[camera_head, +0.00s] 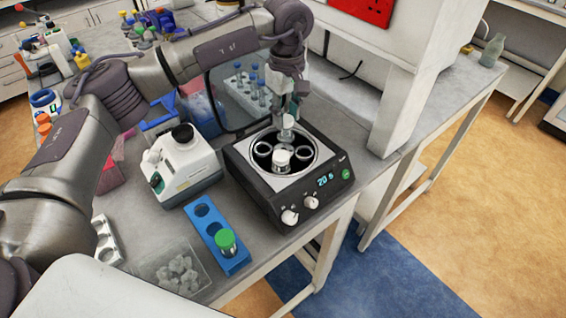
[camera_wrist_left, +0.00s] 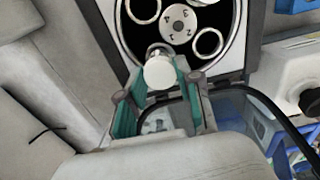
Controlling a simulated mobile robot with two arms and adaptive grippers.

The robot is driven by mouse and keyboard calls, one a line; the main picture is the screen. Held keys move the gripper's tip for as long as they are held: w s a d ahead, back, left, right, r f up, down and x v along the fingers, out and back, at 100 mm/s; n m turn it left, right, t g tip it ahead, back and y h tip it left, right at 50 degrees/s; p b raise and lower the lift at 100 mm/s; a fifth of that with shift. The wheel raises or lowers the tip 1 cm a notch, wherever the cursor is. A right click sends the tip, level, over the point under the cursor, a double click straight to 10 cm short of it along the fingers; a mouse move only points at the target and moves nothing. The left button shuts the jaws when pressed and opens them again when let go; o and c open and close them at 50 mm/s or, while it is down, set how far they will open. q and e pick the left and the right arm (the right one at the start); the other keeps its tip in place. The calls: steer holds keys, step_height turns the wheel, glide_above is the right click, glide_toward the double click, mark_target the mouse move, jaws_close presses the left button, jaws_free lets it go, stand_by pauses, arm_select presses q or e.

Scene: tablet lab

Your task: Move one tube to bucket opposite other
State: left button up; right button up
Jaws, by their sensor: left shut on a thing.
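My left gripper (camera_head: 289,108) points down over the back of the black centrifuge's open bowl (camera_head: 307,171). It is shut on a white-capped tube (camera_head: 287,122), also seen between the fingers in the left wrist view (camera_wrist_left: 159,72). I cannot tell whether the tube's lower end is inside a bucket. The rotor hub (camera_head: 281,157) is pale and stands in the bowl's middle. A ring-shaped bucket shows on its left (camera_head: 262,149) and right (camera_head: 304,150). In the wrist view, a pale round top (camera_wrist_left: 203,1) is cut off at the upper edge. My right gripper is not in view.
A blue rack (camera_head: 208,226) with a green-capped tube (camera_head: 226,241) stands front left of the centrifuge. A white device (camera_head: 183,166) sits to its left. The raised lid (camera_head: 238,95) is behind the bowl. A white cabinet post (camera_head: 398,115) stands to the right.

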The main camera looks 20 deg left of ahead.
arm_select(q)
steer(key=shift+f+b, duration=0.45)
steer(key=shift+f, duration=0.25)
steer(key=o, duration=1)
steer(key=shift+o, duration=0.2)
step_height(320, 180, up, 12)
